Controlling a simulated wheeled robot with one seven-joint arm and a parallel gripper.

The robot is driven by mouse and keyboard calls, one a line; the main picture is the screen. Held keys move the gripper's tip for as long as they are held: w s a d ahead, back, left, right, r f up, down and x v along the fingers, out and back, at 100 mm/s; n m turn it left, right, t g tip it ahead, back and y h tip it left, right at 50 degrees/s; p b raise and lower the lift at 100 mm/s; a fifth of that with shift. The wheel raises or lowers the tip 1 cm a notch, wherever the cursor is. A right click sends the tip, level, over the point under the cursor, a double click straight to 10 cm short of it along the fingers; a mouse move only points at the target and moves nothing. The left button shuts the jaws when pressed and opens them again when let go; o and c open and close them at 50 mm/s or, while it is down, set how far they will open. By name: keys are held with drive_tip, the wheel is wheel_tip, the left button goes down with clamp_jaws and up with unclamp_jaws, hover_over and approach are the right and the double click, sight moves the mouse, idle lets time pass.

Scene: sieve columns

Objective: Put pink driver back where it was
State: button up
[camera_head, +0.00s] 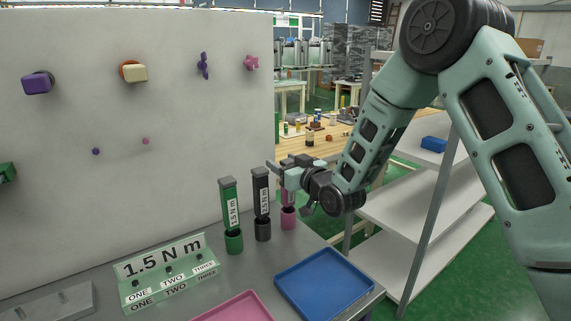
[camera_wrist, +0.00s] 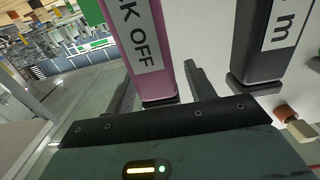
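The pink driver (camera_wrist: 155,55) stands upright in its pink holder (camera_head: 288,217), at the right end of a row of drivers. My gripper (camera_head: 285,170) is at its upper part and partly hides it in the head view. In the wrist view my gripper (camera_wrist: 160,85) has its two fingers apart, one on each side of the pink driver, with a gap at the right finger. A label ending in "CK OFF" shows on the pink driver. The black driver (camera_head: 261,192) stands close by on the left, and it also shows in the wrist view (camera_wrist: 275,40). The green driver (camera_head: 230,205) stands farther left.
A blue tray (camera_head: 322,283) and a pink tray (camera_head: 237,308) lie on the grey table in front. A green block marked 1.5 N m (camera_head: 165,270) is on the left. A white wall panel (camera_head: 130,200) with several coloured pegs stands behind. White shelves (camera_head: 410,215) are at the right.

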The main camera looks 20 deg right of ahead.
drive_tip(key=shift+r, duration=0.1)
drive_tip(key=shift+s, duration=0.2)
drive_tip(key=b+v, duration=0.2)
drive_tip(key=v, duration=1)
drive_tip(key=s+a+f+n+g+h, duration=0.15)
drive_tip(key=s+a+f+g, duration=0.35)
drive_tip(key=s+a+g, duration=0.5)
drive_tip(key=s+n+g+h, duration=0.2)
drive_tip(key=s+g, duration=0.5)
drive_tip(key=s, duration=1.4)
drive_tip(key=shift+s+a+r+h, duration=0.4)
drive_tip(key=shift+h, duration=0.35)
drive_tip(key=shift+n, duration=0.25)
